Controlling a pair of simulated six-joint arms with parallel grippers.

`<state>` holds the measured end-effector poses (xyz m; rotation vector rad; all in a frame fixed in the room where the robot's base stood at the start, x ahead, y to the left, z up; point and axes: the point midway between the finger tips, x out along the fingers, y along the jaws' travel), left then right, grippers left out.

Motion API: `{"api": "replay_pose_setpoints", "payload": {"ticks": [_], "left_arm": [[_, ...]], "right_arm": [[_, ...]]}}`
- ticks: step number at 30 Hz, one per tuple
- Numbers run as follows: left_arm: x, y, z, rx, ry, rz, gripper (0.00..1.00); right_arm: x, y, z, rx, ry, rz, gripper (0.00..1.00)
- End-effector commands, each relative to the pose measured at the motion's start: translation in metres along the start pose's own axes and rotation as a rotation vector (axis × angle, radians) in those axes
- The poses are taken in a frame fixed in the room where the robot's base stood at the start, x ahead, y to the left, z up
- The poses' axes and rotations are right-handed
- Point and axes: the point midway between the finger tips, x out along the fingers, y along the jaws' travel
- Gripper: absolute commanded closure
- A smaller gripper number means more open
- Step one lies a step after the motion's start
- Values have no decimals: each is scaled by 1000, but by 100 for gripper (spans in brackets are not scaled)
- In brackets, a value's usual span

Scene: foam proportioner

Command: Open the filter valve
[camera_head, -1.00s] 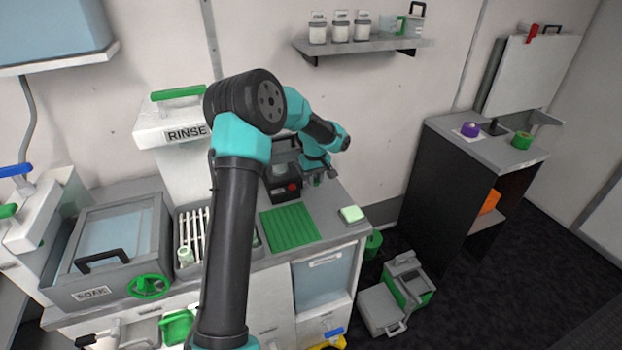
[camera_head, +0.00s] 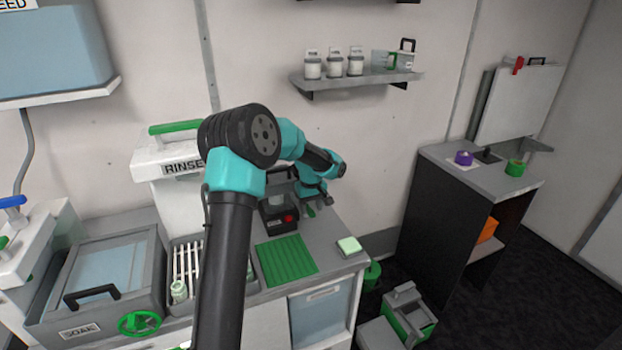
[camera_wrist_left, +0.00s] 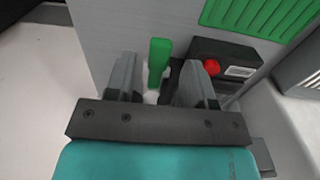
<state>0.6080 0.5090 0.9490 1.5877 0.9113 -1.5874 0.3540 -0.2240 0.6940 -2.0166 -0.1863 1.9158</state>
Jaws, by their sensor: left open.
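A small green handle (camera_wrist_left: 158,62) stands up between the fingers of my left gripper (camera_wrist_left: 160,80) in the left wrist view; it looks like a valve lever, with a dark base partly hidden behind it. The fingers are apart, one on each side of the handle, with visible gaps. In the head view my left gripper (camera_head: 317,203) is over the back of the grey worktop, to the right of a black box with a red button (camera_head: 288,218). That box also shows in the wrist view (camera_wrist_left: 232,68). The handle is mostly hidden by the gripper in the head view. My right gripper is not seen.
A green ribbed mat (camera_head: 286,259) lies in front of the black box. A pale green block (camera_head: 348,245) sits at the worktop's right end. The white RINSE unit (camera_head: 150,160) stands left, and a wall shelf (camera_head: 360,80) hangs above. The wall is close behind the gripper.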

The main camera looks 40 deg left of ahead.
Motion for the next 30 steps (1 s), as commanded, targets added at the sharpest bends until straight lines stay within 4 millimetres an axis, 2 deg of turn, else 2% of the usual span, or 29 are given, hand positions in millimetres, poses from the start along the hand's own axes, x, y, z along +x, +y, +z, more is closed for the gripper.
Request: {"api": "replay_pose_setpoints", "payload": {"ticks": [21, 25, 30], "left_arm": [[-133, 0, 0, 2, 2, 3, 51], [-149, 0, 0, 1, 1, 1, 51], [-158, 0, 0, 1, -1, 1, 51]], "right_arm": [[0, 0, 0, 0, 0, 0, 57], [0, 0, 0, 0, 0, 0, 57], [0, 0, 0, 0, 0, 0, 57]]}}
